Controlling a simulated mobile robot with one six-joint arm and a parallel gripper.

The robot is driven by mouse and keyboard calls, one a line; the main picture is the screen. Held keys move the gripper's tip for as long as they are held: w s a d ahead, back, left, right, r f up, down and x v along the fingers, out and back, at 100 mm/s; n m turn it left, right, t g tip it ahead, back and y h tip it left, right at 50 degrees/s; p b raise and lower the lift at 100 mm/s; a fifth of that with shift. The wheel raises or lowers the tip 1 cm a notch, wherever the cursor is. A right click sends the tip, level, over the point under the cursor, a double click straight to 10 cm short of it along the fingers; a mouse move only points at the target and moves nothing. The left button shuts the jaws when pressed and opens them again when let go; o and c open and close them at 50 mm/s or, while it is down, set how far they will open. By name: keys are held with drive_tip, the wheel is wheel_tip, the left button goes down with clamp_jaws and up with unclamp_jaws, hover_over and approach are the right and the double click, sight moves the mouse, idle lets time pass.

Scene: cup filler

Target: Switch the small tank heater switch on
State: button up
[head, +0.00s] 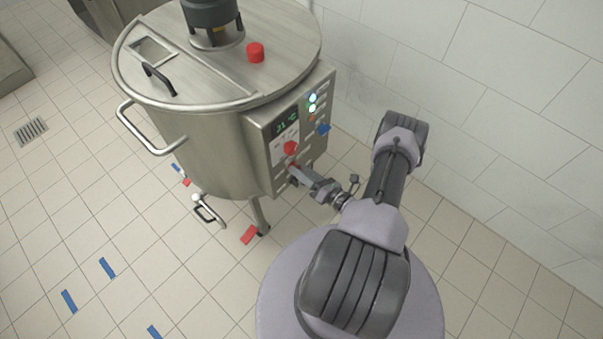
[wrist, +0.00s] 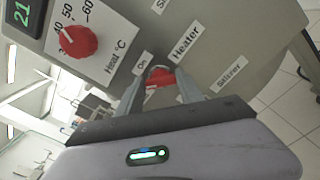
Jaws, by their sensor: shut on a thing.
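The small tank (head: 190,130) is a steel vessel with a grey control panel (head: 268,165) on its side. In the wrist view the red heater switch (wrist: 160,76) sits on the panel, beside a "Heater" label (wrist: 186,43) and an "On" label (wrist: 141,63). My gripper (wrist: 159,82) has one finger on each side of the switch and is shut on it; the fingers partly hide it. In the head view my gripper (head: 297,172) reaches the lower panel, below the red dial (head: 290,147). I cannot tell the switch's setting.
The red temperature dial (wrist: 75,42) and the digital display (wrist: 24,14) reading 21 are close by on the panel. A "Stirrer" label (wrist: 229,72) is right of my fingers. A white tiled wall (head: 480,90) stands to the right. A blue switch (head: 323,129) is higher on the panel.

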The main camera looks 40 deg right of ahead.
drive_tip(key=shift+f+m+b, duration=0.2)
drive_tip(key=shift+m+b, duration=1.35)
drive_tip(key=shift+m, duration=3.25)
drive_tip(key=o, duration=1.4)
drive_tip(key=shift+s, duration=0.1)
drive_tip(key=s+p, duration=0.1)
drive_tip(key=s, duration=0.4)
drive_tip(key=s+d+p, duration=0.1)
drive_tip(key=s, duration=0.5)
drive_tip(key=s+p, duration=0.2)
drive_tip(key=s, duration=0.4)
drive_tip(key=shift+s+d, duration=0.15)
drive_tip(key=shift+d, duration=0.05)
